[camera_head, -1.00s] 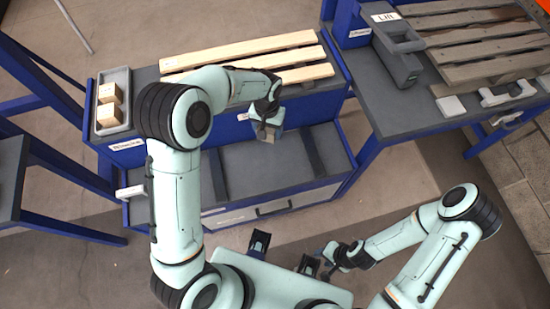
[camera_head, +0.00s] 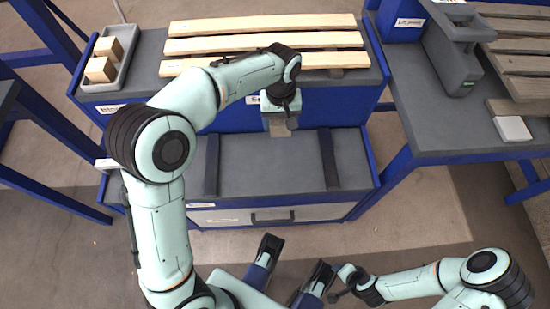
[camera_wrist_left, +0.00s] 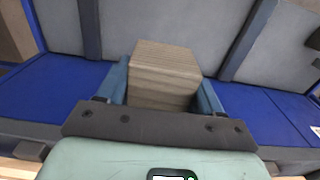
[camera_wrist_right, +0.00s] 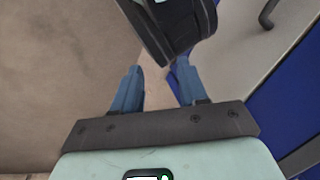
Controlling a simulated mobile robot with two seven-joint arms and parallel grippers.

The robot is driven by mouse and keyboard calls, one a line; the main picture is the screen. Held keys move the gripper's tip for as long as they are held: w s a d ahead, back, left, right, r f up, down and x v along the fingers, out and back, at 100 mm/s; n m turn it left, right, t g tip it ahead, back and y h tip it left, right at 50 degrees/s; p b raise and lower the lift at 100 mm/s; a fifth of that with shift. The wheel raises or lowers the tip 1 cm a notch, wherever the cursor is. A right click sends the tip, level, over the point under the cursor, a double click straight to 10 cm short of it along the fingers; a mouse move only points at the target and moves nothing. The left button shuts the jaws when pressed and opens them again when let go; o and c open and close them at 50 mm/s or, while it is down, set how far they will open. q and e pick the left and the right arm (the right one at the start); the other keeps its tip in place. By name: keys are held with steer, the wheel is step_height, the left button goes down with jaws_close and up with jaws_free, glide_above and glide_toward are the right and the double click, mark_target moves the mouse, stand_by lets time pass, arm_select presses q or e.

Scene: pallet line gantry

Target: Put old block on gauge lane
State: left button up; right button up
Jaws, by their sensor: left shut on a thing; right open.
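My left gripper (camera_head: 279,122) is shut on a weathered grey-brown wooden block (camera_head: 280,128), the old block. In the left wrist view the block (camera_wrist_left: 163,72) sits between the two blue fingers. It is held in the air over the rear of the grey lower shelf (camera_head: 268,165), in front of the blue upper edge. Two dark strips divide this shelf into lanes. Which one is the gauge lane I cannot tell, as the labels are too small to read. My right gripper (camera_head: 342,290) is low at the right front; in the right wrist view (camera_wrist_right: 157,88) it is open and empty.
Pale planks (camera_head: 262,44) lie on the upper deck. A grey tray (camera_head: 122,74) with two light wooden blocks stands at its left. A right-hand bench (camera_head: 437,128) carries a grey handled device (camera_head: 452,60), a white pad (camera_head: 513,128) and a weathered pallet. The lower shelf is bare.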

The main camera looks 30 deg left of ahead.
steer(key=w+d+f+t+b, duration=0.1)
steer(key=w+d+f+b, duration=0.1)
steer(key=w+f+b, duration=0.15)
arm_select(q)
step_height(320, 180, down, 18)
steer(key=shift+r+b, duration=0.2)
steer(key=shift+b, duration=0.45)
steer(key=shift+f, duration=0.4)
arm_select(e)
steer(key=shift+m+g+h, duration=0.3)
steer(key=shift+g+h, duration=0.2)
steer(key=s+f, duration=0.1)
steer(key=f, duration=0.1)
steer(key=s+d+f, duration=0.1)
steer(key=s+f, duration=0.1)
steer(key=shift+d, duration=0.1)
arm_select(q)
steer(key=shift+f, duration=0.55)
arm_select(e)
steer(key=shift+s+f, duration=0.25)
steer(key=shift+s, duration=0.1)
arm_select(q)
steer(key=o, duration=1.1)
